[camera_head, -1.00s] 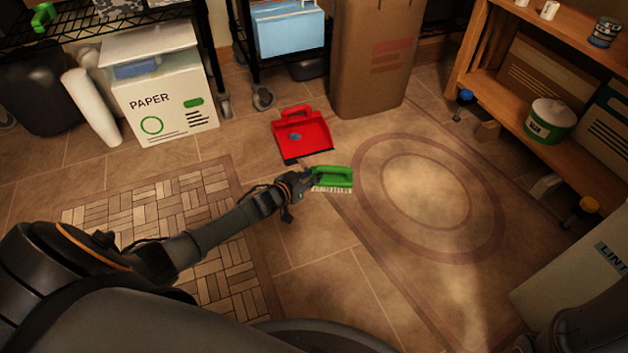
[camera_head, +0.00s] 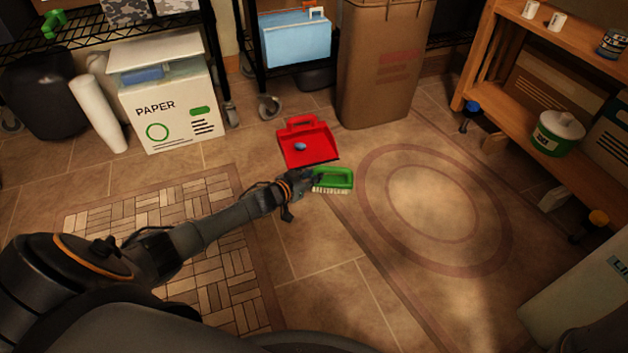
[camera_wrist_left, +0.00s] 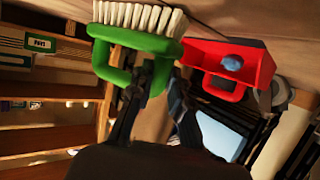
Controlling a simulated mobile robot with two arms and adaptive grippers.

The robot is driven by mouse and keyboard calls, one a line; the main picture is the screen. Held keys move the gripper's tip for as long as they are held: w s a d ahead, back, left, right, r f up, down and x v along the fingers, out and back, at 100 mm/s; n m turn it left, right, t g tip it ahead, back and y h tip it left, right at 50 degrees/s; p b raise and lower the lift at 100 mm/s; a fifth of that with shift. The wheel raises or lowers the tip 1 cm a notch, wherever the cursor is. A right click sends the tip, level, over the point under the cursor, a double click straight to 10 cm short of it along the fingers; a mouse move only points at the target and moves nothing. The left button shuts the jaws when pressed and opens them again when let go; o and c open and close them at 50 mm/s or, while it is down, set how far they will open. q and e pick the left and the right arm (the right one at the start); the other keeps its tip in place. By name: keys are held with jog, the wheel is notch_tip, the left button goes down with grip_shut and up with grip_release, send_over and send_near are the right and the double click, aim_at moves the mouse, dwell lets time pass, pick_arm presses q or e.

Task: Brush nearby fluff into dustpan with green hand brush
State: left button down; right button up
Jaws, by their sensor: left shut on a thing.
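The green hand brush (camera_head: 333,180) with pale bristles is held by my left gripper (camera_head: 310,178), just in front of the dustpan. The brush also shows in the left wrist view (camera_wrist_left: 135,42), with my left gripper (camera_wrist_left: 150,88) shut on its handle. The red dustpan (camera_head: 318,146) lies on the floor. A small blue-grey piece of fluff (camera_head: 300,147) lies in it. The dustpan (camera_wrist_left: 205,55) and the fluff (camera_wrist_left: 231,63) also show in the left wrist view. My right gripper does not show.
A brown bin (camera_head: 380,70) stands behind the dustpan. A PAPER box (camera_head: 170,105) and a white roll (camera_head: 97,113) stand at left. A wooden shelf (camera_head: 500,95) and a pale bin (camera_head: 580,290) are at right. The floor right of the brush is clear.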

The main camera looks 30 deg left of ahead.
pick_arm(q)
jog(key=shift+w+a+b, duration=0.6)
jog(key=shift+w+a, duration=0.45)
jog(key=shift+a, duration=0.2)
jog(key=shift+w+a+f+b, duration=0.1)
jog(key=shift+w+a+b, duration=1.15)
jog(key=shift+a, duration=0.2)
jog(key=shift+w+a+b, duration=0.3)
jog(key=shift+w+a, duration=0.05)
jog(key=shift+a, duration=0.1)
